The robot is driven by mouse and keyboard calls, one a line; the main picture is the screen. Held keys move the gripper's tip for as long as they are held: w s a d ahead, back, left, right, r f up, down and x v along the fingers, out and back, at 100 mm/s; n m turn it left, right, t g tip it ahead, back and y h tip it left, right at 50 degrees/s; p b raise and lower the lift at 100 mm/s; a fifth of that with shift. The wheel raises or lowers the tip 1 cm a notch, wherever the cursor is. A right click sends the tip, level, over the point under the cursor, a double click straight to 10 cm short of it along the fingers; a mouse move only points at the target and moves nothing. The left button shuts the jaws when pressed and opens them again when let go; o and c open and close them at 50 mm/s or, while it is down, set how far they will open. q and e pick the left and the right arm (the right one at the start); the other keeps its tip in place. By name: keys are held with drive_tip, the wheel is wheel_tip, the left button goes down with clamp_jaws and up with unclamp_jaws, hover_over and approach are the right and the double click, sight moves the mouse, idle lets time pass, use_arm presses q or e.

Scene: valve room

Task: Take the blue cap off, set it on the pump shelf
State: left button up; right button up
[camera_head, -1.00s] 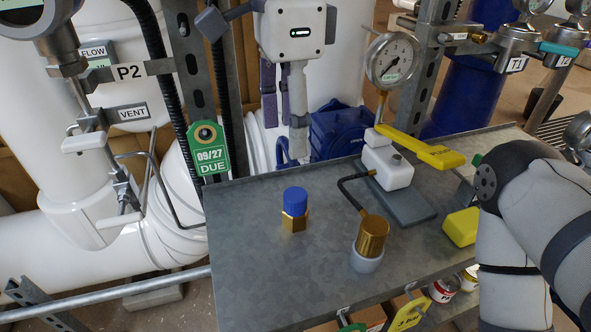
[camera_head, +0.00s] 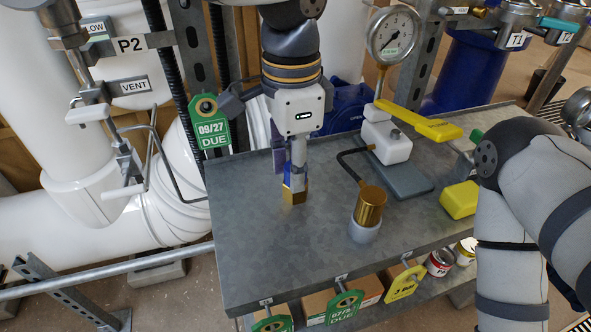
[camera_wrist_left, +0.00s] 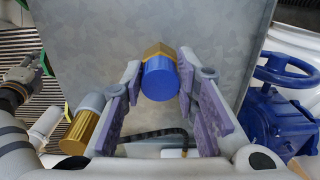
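The blue cap (camera_wrist_left: 160,79) sits on a brass hex fitting (camera_head: 294,195) that stands upright on the grey metal pump shelf (camera_head: 262,245). In the head view my left gripper (camera_head: 292,172) points down over the cap and hides much of it. In the wrist view the purple finger pads of my left gripper (camera_wrist_left: 161,80) stand on either side of the cap, with narrow gaps showing. The gripper looks open. My right arm shows at the right of the head view, but I cannot see its gripper.
A brass cylinder in a grey cup (camera_head: 369,212) stands right of the fitting, joined by a black hose to the white pump (camera_head: 388,148) with a yellow lever and gauge (camera_head: 393,35). A yellow block (camera_head: 460,199) lies further right. The shelf's front left is clear.

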idle(0.3)
use_arm(q)
wheel_tip(320, 180, up, 3)
drive_tip(key=shift+w+r, duration=0.1)
drive_tip(key=s+d+r+p, duration=0.1)
drive_tip(key=s+d+r, duration=0.2)
drive_tip(key=s+r, duration=0.6)
drive_tip(key=s, duration=0.5)
drive_tip(key=shift+d+r+p, duration=0.15)
drive_tip(key=shift+r+p, duration=0.2)
use_arm(e)
drive_tip(key=shift+w+r+t, duration=0.5)
drive_tip(key=shift+w+r, duration=0.55)
drive_tip(key=shift+w, duration=0.1)
use_arm(q)
drive_tip(key=shift+w, duration=0.1)
drive_tip(key=shift+c, duration=0.8)
